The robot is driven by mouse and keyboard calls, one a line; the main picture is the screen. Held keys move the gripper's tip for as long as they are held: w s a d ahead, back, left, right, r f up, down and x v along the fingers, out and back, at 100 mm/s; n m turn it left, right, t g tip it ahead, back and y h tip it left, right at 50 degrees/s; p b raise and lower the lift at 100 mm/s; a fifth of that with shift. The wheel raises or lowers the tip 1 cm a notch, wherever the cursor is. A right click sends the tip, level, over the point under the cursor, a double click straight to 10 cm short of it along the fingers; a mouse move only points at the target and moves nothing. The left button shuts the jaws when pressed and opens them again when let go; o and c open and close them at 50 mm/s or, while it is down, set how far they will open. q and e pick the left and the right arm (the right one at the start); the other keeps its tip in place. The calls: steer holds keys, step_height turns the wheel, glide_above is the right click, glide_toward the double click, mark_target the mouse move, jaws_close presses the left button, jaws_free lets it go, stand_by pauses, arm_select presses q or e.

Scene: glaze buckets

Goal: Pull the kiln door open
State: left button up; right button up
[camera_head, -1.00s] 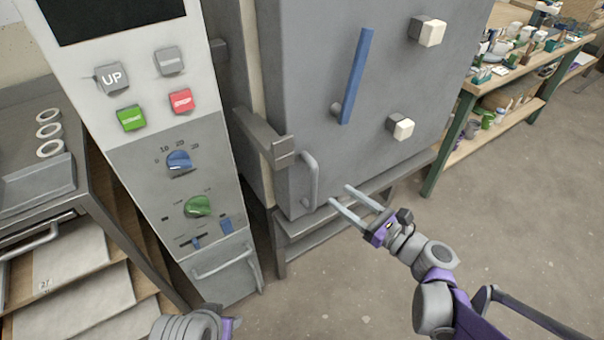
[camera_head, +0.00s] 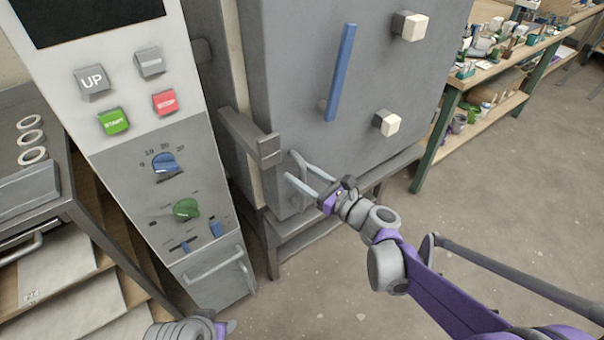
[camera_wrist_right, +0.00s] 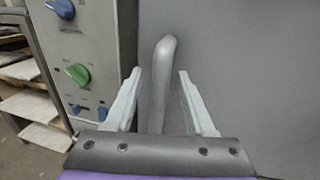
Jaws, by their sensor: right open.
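The grey kiln door (camera_head: 375,75) is shut against the kiln body. It carries a blue bar (camera_head: 341,72) and a short grey pull handle (camera_head: 297,166) low on its left side. My right gripper (camera_head: 304,181) is open at this handle. In the right wrist view the handle (camera_wrist_right: 162,75) stands between the two open fingers (camera_wrist_right: 157,95), with a gap on each side. A latch bar (camera_head: 250,138) lies just left of the handle. Of my left arm only a wrist part (camera_head: 190,331) shows at the bottom edge; its fingers are out of sight.
A control panel (camera_head: 130,175) with buttons and knobs stands left of the kiln. A rack with boards (camera_head: 70,270) is at the far left. A work table (camera_head: 470,80) with pots is at the back right. The floor (camera_head: 400,240) right of the kiln is clear.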

jaws_close()
stand_by(1.3)
